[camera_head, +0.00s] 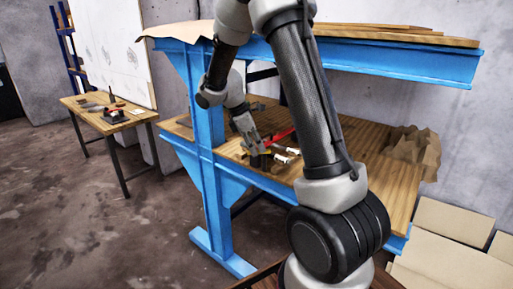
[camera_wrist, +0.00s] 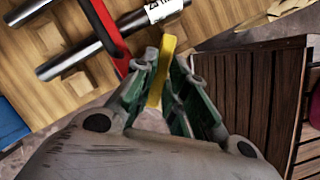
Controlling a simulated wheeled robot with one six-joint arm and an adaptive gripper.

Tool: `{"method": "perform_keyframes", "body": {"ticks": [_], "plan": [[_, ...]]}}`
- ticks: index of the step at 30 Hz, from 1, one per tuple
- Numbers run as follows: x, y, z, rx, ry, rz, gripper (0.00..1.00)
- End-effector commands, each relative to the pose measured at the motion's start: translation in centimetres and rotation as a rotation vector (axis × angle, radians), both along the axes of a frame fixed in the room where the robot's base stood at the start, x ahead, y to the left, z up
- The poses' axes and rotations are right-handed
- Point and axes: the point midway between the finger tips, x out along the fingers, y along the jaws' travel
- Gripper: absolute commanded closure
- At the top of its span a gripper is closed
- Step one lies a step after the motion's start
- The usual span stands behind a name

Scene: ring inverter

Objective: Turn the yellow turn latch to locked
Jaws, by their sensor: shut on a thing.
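The yellow turn latch (camera_wrist: 161,68) shows in the wrist view as a yellow bar running from the label area down between my fingers. My gripper (camera_wrist: 170,80) is shut on it, with a green-lined finger on each side. In the head view my gripper (camera_head: 256,150) is low over the lower wooden shelf, and the latch is mostly hidden there. I cannot read the latch's angle against its locked mark. A white label (camera_wrist: 166,9) with dark print sits on a metal bar just beyond the latch.
A red bar (camera_wrist: 106,30) and metal rods (camera_wrist: 72,59) lie close beside my gripper. The blue frame post (camera_head: 208,170) and upper shelf (camera_head: 400,55) bound the space. A paper bag (camera_head: 412,148) stands at the shelf's right. A side table (camera_head: 95,105) is at left.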

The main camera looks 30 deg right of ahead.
Motion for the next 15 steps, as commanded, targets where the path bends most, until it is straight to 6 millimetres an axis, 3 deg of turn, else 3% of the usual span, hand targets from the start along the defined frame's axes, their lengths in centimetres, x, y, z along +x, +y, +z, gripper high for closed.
{"method": "perform_keyframes", "body": {"ticks": [15], "plan": [[0.18, -0.08, 0.04, -0.001, -0.002, -0.046, 1.0]]}}
